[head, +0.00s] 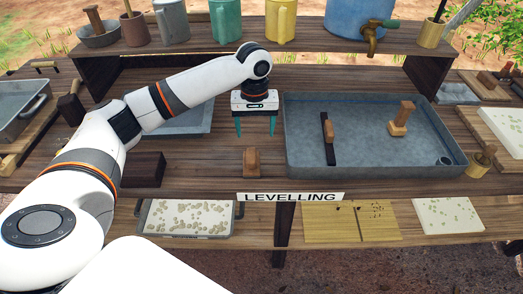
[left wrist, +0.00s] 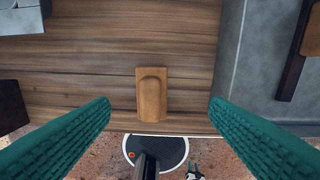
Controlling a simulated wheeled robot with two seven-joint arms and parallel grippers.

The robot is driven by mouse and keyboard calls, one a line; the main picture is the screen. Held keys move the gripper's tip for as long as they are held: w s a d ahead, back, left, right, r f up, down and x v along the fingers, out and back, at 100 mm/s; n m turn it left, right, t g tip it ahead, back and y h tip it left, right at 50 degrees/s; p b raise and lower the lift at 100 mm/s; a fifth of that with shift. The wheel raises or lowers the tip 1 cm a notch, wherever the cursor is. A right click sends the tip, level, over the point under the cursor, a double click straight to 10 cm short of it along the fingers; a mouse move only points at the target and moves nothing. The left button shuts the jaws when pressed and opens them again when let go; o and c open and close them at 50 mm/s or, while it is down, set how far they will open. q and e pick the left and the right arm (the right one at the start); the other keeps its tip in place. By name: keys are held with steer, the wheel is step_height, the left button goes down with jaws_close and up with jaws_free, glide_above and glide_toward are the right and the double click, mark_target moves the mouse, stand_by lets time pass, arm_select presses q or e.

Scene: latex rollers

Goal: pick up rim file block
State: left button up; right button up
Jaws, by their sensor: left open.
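A small tan wooden block with a raised rounded top, which looks like the rim file block (head: 251,162), lies on the bench near its front edge, left of the large grey tray. In the left wrist view the block (left wrist: 151,94) lies on the planks, between the lines of the two fingers and apart from both. My left gripper (head: 256,128) is open and empty, its teal fingers pointing down above the bench, just behind the block in the head view. In the left wrist view the gripper's (left wrist: 159,108) fingers are spread wide. My right gripper is not in view.
The large grey tray (head: 375,165) stands right of the block and holds a dark-bladed tool (head: 328,140) and a wooden stamp-like tool (head: 402,118). A dark block (head: 143,169) sits to the left. The "LEVELLING" sign (head: 291,197) marks the front edge. Planks around the block are clear.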

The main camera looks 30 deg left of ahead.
mark_target(251, 154)
arm_select(q)
steer(key=f, duration=0.1)
steer(key=s+f, duration=0.1)
steer(key=f, duration=0.2)
steer(key=shift+s+f, duration=0.4)
steer(key=f, duration=0.3)
steer(key=shift+s+a+f+p, duration=0.1)
steer(key=shift+s+f+p, duration=0.1)
steer(key=shift+s+p, duration=0.1)
step_height(251, 154, down, 2)
steer(key=shift+f, duration=0.35)
steer(key=shift+c, duration=0.8)
steer(key=shift+r, duration=0.1)
steer(key=c, duration=1.1)
steer(key=shift+w+r, duration=0.1)
steer(key=shift+r, duration=0.05)
step_height(251, 154, up, 10)
steer(key=shift+f, duration=0.15)
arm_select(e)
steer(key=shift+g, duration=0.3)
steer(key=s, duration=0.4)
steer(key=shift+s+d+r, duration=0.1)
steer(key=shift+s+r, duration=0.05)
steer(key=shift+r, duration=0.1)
